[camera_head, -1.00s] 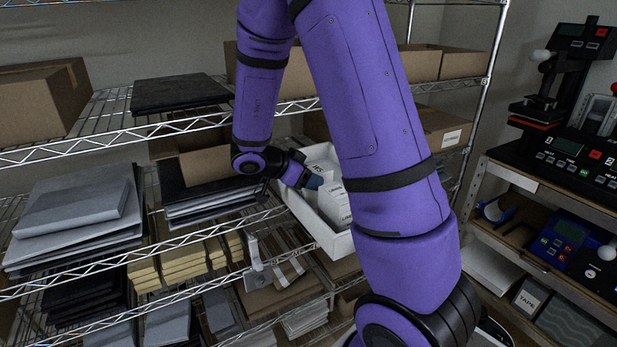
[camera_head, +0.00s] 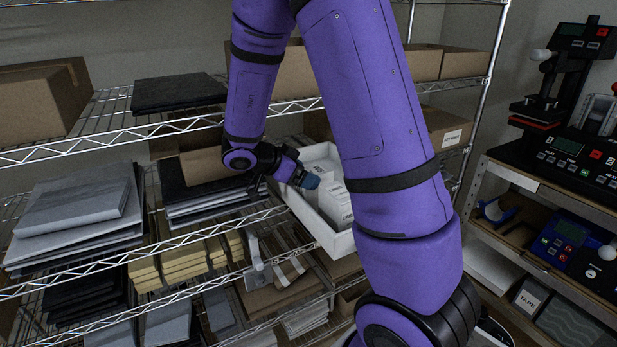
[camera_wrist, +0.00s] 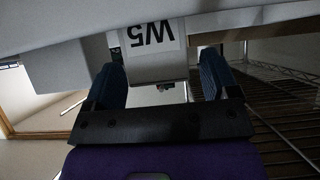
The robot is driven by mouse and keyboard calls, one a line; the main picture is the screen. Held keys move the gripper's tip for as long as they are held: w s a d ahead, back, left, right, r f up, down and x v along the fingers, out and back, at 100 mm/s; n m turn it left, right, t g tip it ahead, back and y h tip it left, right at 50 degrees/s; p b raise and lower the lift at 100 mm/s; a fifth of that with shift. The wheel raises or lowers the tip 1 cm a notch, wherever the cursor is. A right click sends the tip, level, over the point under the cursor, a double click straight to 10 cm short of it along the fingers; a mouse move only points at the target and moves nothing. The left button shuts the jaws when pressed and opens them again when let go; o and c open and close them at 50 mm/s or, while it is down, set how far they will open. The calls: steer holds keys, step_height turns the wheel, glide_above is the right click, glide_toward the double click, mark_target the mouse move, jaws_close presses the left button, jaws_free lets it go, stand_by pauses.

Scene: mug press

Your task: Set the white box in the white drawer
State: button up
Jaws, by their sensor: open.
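The white drawer (camera_head: 337,243) is an open white tray on the middle shelf, partly hidden behind my arm. White boxes with printed labels (camera_head: 322,207) stand inside it; I cannot tell which is the task's white box. My gripper (camera_head: 308,182) is over the drawer's inside, next to these boxes. In the wrist view, my gripper (camera_wrist: 168,80) is open, its blue fingers apart. A white box with a "W5" label (camera_wrist: 153,62), upside down in the picture, shows between the fingers, with a gap at the right finger. Whether the left finger touches it is unclear.
Wire shelves hold cardboard boxes (camera_head: 38,105), grey padded envelopes (camera_head: 75,205) and yellow-brown packs (camera_head: 183,258) left of the drawer. A metal shelf edge (camera_head: 215,228) runs in front. A bench with a press (camera_head: 545,105) stands at right.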

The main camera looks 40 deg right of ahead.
steer(key=v, duration=0.9)
steer(key=shift+a+r, duration=0.25)
steer(key=shift+a, duration=0.1)
